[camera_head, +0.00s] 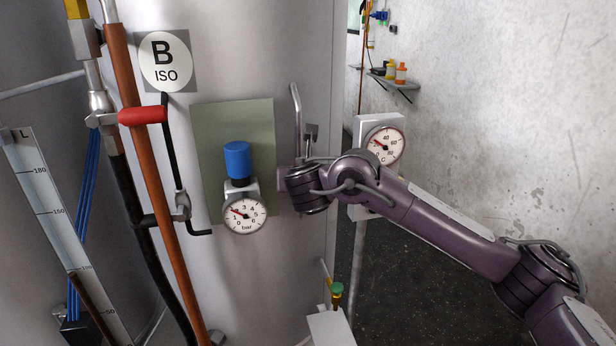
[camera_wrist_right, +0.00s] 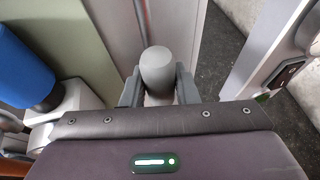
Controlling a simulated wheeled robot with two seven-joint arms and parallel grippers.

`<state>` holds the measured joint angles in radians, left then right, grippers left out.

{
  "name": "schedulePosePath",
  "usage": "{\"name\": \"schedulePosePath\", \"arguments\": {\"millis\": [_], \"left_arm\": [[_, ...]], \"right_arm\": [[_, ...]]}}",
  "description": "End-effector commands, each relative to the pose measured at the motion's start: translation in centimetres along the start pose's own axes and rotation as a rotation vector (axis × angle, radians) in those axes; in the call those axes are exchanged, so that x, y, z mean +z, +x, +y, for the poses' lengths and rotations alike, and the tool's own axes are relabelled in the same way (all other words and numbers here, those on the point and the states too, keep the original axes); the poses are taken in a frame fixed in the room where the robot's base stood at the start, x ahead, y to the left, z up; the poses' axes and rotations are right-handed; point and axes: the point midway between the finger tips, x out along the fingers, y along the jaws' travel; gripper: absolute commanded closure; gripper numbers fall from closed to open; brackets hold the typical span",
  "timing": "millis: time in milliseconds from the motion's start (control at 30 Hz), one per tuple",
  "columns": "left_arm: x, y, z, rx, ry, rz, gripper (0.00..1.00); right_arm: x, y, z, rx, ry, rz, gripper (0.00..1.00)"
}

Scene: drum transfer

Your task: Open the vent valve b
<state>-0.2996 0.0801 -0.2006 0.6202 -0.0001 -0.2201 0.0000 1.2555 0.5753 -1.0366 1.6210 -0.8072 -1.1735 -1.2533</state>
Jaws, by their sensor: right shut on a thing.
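My right gripper (camera_wrist_right: 158,92) is shut on a grey, round-ended handle (camera_wrist_right: 157,66), which sits between its two fingers in the wrist view. I cannot read a label on this handle, so I cannot tell from the picture alone that it is vent valve b. In the head view my right arm reaches in from the right, and its wrist hides most of the grip beside the drum wall. A bent grey pipe (camera_head: 296,108) rises just behind the wrist. My left gripper is not in view.
A blue knob (camera_head: 237,160) over a bar gauge (camera_head: 245,215) stands left of my wrist. A dial gauge (camera_head: 384,146) is close behind my arm. Dark floor (camera_head: 410,270) is open at right.

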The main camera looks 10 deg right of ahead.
Motion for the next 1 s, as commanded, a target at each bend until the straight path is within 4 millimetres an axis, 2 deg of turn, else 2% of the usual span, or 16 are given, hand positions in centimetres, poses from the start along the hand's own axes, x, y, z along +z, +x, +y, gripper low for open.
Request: {"name": "schedulePosePath", "arguments": {"millis": [500, 533, 667, 700, 1000], "left_arm": [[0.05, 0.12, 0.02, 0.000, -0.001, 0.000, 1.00], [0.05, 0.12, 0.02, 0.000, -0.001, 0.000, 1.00], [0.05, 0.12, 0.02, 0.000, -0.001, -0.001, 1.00], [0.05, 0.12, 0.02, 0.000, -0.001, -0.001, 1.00], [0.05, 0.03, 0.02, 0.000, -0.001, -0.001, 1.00]], "right_arm": [[-0.21, 0.03, 0.13, -0.008, -0.027, -0.001, 1.00], [-0.21, 0.03, 0.12, -0.008, -0.027, -0.001, 0.72], [-0.18, 0.02, 0.13, -0.008, -0.025, -0.001, 0.55], [-0.16, 0.01, 0.13, -0.007, -0.024, -0.001, 0.51], [-0.08, -0.29, 0.20, -0.006, -0.019, -0.002, 0.51]]}}
